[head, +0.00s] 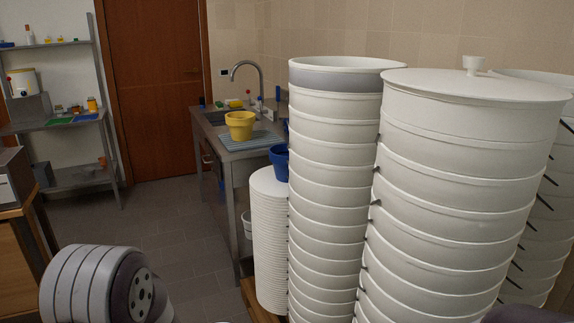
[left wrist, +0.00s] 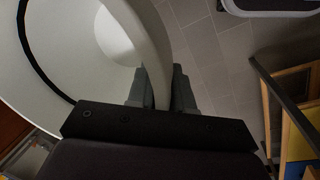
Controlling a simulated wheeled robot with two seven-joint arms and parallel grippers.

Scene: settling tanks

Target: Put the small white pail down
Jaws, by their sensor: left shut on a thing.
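In the left wrist view, my left gripper (left wrist: 160,88) has its grey fingers on either side of a curved white wall, which appears to be the rim of the small white pail (left wrist: 147,28). It is shut on this wall. Part of a pale inside shows left of the wall. A dark curved band crosses the white surface at far left; I cannot tell what it belongs to. The pail's full outline is cut off by the frame. In the head view neither gripper shows, and I cannot make out the held pail there.
Tall stacked white tanks (head: 465,165) and a narrower stack (head: 330,170) fill the right. A steel sink table (head: 245,150) holds a yellow pot (head: 240,125); a white bucket (head: 247,224) is under it. Shelves (head: 60,129) stand left. Tiled floor (head: 185,250) is open mid-left.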

